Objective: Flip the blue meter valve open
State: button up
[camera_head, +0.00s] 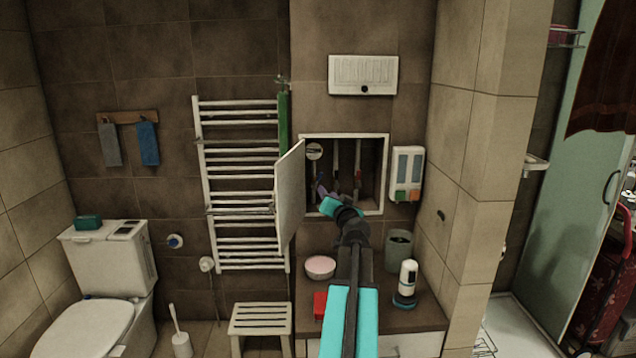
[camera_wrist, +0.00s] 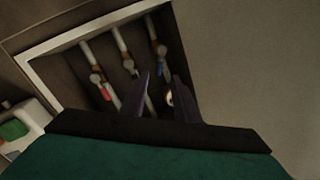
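My gripper (camera_head: 328,190) reaches into the lower part of an open wall niche (camera_head: 386,150) in the head view. In the wrist view its two dark fingers (camera_wrist: 165,88) stand apart, so it is open.
The niche's white door (camera_head: 290,195) stands open on the left, close to my gripper. A towel rail (camera_head: 235,185) is beyond it. A dispenser (camera_head: 407,173) hangs right of the niche. A pink bowl (camera_head: 320,267), a grey bin (camera_head: 399,252) and a white bottle (camera_head: 407,280) stand on the counter below.

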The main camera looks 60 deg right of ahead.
aim_at(318, 181)
jog(key=shift+p+x, duration=1.75)
jog(key=shift+x, duration=4)
grip_shut()
